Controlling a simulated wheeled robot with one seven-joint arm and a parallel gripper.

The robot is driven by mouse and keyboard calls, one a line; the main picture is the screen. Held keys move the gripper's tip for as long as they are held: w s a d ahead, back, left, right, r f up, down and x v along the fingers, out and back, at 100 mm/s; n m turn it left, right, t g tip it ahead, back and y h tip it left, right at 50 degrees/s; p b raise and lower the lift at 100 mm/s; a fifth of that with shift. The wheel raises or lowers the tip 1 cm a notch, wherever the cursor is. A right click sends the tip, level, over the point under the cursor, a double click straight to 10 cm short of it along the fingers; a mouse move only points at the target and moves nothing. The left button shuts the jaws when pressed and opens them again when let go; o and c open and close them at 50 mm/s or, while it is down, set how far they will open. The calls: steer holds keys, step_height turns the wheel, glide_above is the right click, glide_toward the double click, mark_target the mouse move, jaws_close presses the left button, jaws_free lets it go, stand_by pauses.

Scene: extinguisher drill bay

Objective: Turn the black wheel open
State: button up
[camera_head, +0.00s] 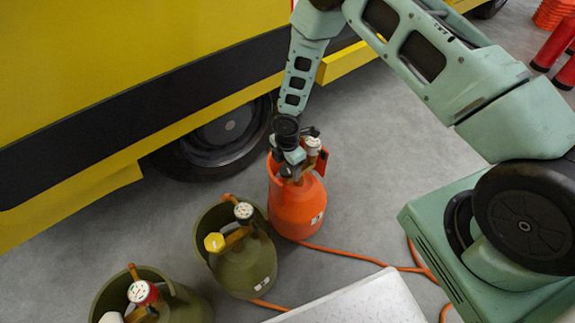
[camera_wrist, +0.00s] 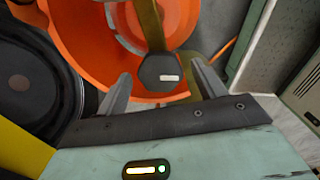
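The black wheel (camera_wrist: 160,72) is a dark six-sided knob with a small pale label, on an olive-brown stem of the orange cylinder (camera_head: 296,208). The cylinder's orange collar (camera_wrist: 82,45) fills much of the wrist view. My gripper (camera_wrist: 160,72) is open, with one grey finger on each side of the wheel. A narrow gap shows at the left finger; I cannot tell whether the right one touches. In the head view my gripper (camera_head: 291,172) is at the cylinder's top, beside a white-faced gauge (camera_head: 313,145), and hides the wheel.
An olive cylinder with a yellow wheel (camera_head: 214,242) and a gauge (camera_head: 244,210) stands left of the orange one. Another olive cylinder (camera_head: 185,303) is at the lower left. A yellow vehicle (camera_head: 130,70) stands behind. An orange hose (camera_head: 345,254) crosses the grey floor.

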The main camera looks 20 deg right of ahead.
step_height(320, 180, up, 17)
steer(key=p, duration=0.2)
steer(key=shift+r+p, duration=0.2)
steer(key=shift+p, duration=0.2)
stand_by(0.4)
step_height(320, 180, up, 9)
steer(key=m, duration=0.3)
glide_above(287, 168)
steer(key=s+a, duration=0.4)
steer(key=s, duration=0.1)
steer(key=s+a+r+m, duration=0.2)
steer(key=s+r+m, duration=0.1)
steer(key=s+r, duration=0.3)
steer(key=s+r+m, duration=0.4)
steer(key=s, duration=0.4)
steer(key=s+r+m, duration=0.4)
steer(key=s+r, duration=0.1)
steer(key=s, duration=0.3)
step_height(287, 168, up, 12)
steer(key=p, duration=1.2)
steer(key=shift+y, duration=0.3)
